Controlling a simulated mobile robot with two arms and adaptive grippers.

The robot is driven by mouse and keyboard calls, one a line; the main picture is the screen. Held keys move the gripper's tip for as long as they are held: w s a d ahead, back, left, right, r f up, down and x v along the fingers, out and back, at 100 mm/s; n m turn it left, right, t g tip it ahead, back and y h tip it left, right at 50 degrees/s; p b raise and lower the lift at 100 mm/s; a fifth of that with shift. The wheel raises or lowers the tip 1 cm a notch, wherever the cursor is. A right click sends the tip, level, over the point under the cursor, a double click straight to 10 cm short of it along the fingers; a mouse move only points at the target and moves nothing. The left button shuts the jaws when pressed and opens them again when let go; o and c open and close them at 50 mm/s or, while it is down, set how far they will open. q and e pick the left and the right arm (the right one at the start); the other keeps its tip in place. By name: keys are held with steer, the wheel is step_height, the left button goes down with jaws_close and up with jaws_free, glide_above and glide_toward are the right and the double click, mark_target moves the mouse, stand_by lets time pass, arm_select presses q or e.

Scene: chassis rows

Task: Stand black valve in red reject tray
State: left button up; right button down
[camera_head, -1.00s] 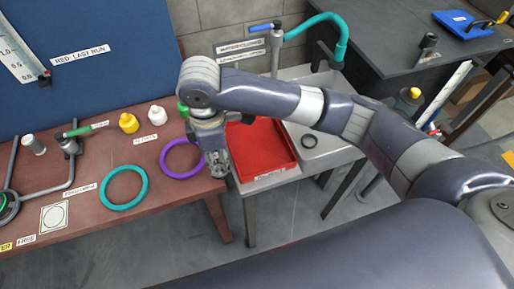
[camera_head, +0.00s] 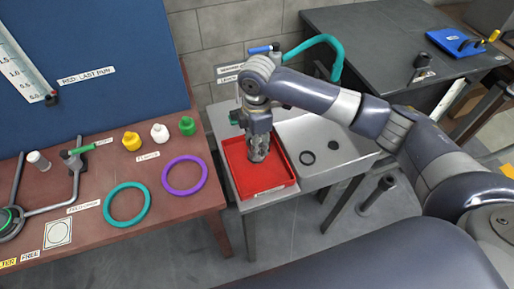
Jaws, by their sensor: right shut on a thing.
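The red reject tray (camera_head: 283,185) sits on a grey stand, left of the sink. My right gripper (camera_head: 257,156) points down over the tray's inside, near its middle. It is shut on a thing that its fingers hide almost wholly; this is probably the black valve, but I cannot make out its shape. I cannot tell whether the thing touches the tray floor. My left gripper is not in view.
A yellow valve (camera_head: 131,141), a white valve (camera_head: 160,133) and a green valve (camera_head: 187,126) stand on the brown table. A purple ring (camera_head: 204,180) and a teal ring (camera_head: 127,221) lie nearby.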

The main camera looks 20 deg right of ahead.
step_height(320, 180, down, 3)
steer(key=shift+p, duration=0.45)
steer(key=shift+f, duration=0.2)
steer(key=c, duration=1.2)
jaws_free()
steer(key=shift+f, duration=0.15)
step_height(320, 180, up, 12)
steer(key=shift+r+b, duration=0.15)
steer(key=shift+b, duration=0.8)
steer(key=shift+s, duration=0.1)
